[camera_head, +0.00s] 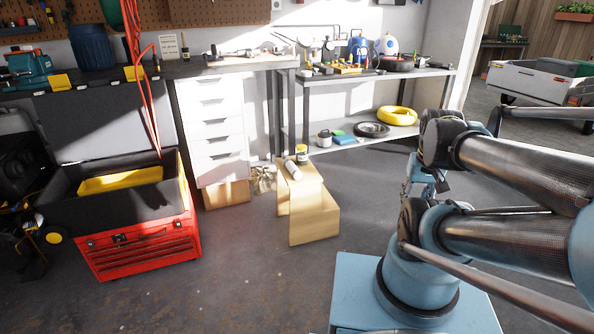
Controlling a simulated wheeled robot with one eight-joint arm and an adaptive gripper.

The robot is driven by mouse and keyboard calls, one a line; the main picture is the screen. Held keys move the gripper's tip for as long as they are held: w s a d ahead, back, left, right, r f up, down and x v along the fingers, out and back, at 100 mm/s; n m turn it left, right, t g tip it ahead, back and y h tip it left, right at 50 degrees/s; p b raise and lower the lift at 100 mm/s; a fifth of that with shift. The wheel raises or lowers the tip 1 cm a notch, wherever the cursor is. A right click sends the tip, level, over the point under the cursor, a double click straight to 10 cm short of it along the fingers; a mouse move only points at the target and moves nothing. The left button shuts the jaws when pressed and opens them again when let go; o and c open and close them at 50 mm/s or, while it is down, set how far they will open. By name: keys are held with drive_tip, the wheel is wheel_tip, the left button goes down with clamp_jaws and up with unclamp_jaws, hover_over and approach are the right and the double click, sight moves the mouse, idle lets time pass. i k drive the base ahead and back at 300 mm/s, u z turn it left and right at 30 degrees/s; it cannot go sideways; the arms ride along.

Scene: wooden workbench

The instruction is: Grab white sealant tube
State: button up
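The white sealant tube (292,169) lies on its side on top of a small wooden step stool (311,208) in the middle of the floor. It lies next to an upright jar (301,154) with a yellow band. My gripper (430,188) seems to be the small dark and blue end hanging below my wrist, well to the right of the stool. It is small and partly hidden behind my arm, so its fingers cannot be made out. It is clearly apart from the tube.
A red toolbox (146,247) with a yellow tray stands open at the left. White drawers (214,128) stand behind the stool. A metal shelf table (378,83) behind holds tools above and a yellow coil (396,116) below. The floor around the stool's front is clear.

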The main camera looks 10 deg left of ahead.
sight(292, 169)
drive_tip(key=i, duration=1)
drive_tip(key=u, duration=0.05)
